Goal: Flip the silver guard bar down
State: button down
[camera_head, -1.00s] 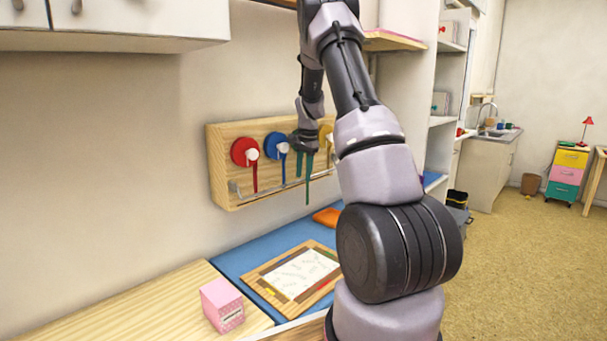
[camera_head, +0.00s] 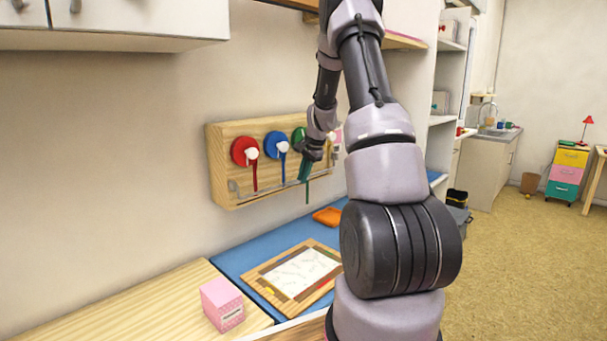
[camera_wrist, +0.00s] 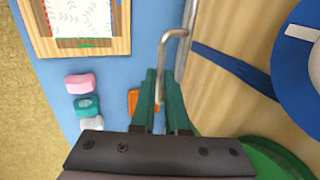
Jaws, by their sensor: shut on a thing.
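The silver guard bar (camera_head: 268,190) runs along the front of a wooden wall rack (camera_head: 216,165), below a row of coloured discs. In the wrist view its bent end (camera_wrist: 172,34) comes down between the two green fingers of my gripper (camera_wrist: 158,78). My gripper (camera_head: 303,177) is shut on that end, in front of the rack near the green disc (camera_head: 299,134). The exact contact between fingers and bar is partly hidden. My arm hides the right part of the rack.
A red disc (camera_head: 244,151) and a blue disc (camera_head: 277,145) with hanging ribbons sit left of my gripper. Below are a blue mat (camera_head: 236,262), a framed sheet (camera_head: 296,272), an orange block (camera_head: 327,216) and a pink box (camera_head: 222,305).

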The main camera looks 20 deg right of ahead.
jog(key=shift+a+f+t+y, duration=0.1)
jog(key=shift+f+t+y, duration=0.45)
jog(key=shift+t, duration=0.55)
jog(key=shift+w, duration=0.1)
jog(key=shift+f, duration=0.1)
jog(key=c, duration=0.9)
grip_release()
jog(key=v, duration=1)
jog(key=shift+s+a+r, duration=0.1)
jog(key=shift+s+r, duration=0.15)
jog(key=shift+r, duration=0.1)
jog(key=shift+r, duration=0.1)
